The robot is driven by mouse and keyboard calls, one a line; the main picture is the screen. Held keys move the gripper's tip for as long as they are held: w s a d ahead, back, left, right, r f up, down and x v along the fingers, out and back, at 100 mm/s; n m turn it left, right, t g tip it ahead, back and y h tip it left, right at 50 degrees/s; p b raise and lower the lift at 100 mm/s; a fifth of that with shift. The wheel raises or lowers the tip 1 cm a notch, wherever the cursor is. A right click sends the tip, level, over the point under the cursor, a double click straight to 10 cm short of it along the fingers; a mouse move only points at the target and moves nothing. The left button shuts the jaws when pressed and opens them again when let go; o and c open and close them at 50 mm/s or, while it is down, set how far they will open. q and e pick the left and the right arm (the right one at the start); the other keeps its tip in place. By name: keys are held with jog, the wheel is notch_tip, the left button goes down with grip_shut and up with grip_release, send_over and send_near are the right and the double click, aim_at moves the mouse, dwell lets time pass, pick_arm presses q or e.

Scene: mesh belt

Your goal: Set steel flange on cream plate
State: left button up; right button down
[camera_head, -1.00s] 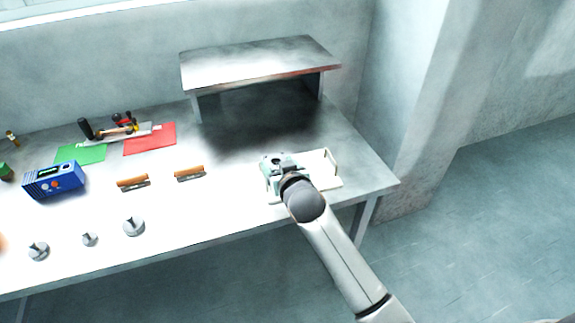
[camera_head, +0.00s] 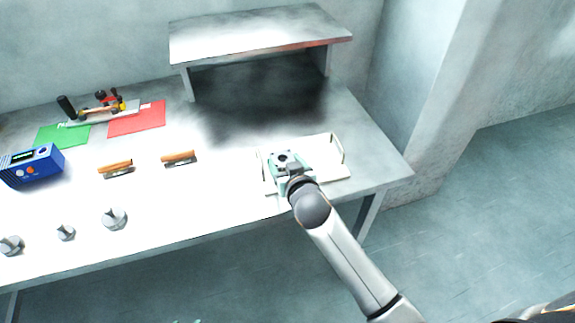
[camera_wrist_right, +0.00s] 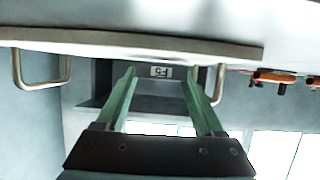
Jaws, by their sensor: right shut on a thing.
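The cream plate (camera_head: 328,170), a flat board with a raised handle at each side, lies at the right end of the bench. It also shows in the right wrist view (camera_wrist_right: 130,42), edge-on across the top. My right gripper (camera_head: 283,163) is over its left part, its green fingers (camera_wrist_right: 160,75) held apart by a small thing. That thing, a grey piece with a dark round hole, seems to be the steel flange (camera_head: 284,157). The fingers partly hide it, and I cannot tell whether it touches the plate.
A raised shelf (camera_head: 260,38) stands behind the plate. Several grey knobbed discs (camera_head: 115,219), two orange-handled tools (camera_head: 179,157), a blue box (camera_head: 32,165) and red (camera_head: 137,118) and green (camera_head: 62,136) sheets lie left. The bench between is clear.

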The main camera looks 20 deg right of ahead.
jog(key=shift+f, duration=0.2)
pick_arm(q)
jog(key=shift+w+d+f, duration=0.1)
jog(key=shift+w+f, duration=0.05)
jog(key=shift+f, duration=0.1)
pick_arm(e)
jog(key=shift+r, duration=0.1)
jog(key=shift+a, duration=0.1)
jog(key=shift+c, duration=1.4)
grip_release()
jog(key=shift+f, duration=0.25)
